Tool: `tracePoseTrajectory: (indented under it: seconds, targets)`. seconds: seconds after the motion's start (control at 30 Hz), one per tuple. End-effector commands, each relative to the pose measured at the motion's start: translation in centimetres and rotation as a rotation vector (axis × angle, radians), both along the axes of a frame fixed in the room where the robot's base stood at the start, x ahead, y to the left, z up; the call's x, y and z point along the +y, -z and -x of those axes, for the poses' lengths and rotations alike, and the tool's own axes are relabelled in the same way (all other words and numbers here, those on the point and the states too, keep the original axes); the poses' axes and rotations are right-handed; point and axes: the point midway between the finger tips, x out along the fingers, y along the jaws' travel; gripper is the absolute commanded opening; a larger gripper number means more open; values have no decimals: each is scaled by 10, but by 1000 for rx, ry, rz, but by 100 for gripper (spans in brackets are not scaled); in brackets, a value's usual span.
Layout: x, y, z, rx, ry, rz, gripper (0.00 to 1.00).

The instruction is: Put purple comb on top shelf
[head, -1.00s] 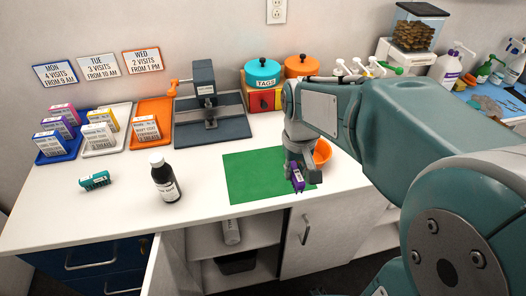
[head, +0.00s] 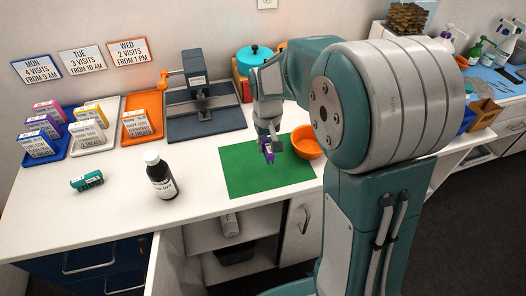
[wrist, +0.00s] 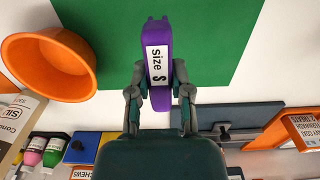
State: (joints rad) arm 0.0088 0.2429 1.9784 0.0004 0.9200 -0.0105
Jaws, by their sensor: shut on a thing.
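The purple comb (head: 267,156), with a white "Size S" label, is held upright between the fingers in the wrist view (wrist: 160,38). My gripper (head: 268,147) is shut on it, above the green mat (head: 245,182) on the white counter. The gap between comb and mat is hard to judge. A dark bin (head: 236,252) sits lower down.
An orange bowl (head: 307,143) is just right of my gripper. The open cabinet door (head: 165,264) juts out at the front.

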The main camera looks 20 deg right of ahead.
Motion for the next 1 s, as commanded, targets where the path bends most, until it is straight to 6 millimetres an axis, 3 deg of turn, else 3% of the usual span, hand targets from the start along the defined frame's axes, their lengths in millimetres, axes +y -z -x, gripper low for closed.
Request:
tracePoseTrajectory:
  seconds: [0.3,0.5,0.83,0.87,0.9,1.0]
  targets:
    - [4,26,-20,1,1,0,0]
    - [4,53,-18,1,1,0,0]
    - [3,56,-18,0,1,0,0]
    - [3,55,-18,0,1,0,40]
    - [3,55,-18,0,1,0,58]
    - [3,55,-18,-1,1,0,61]
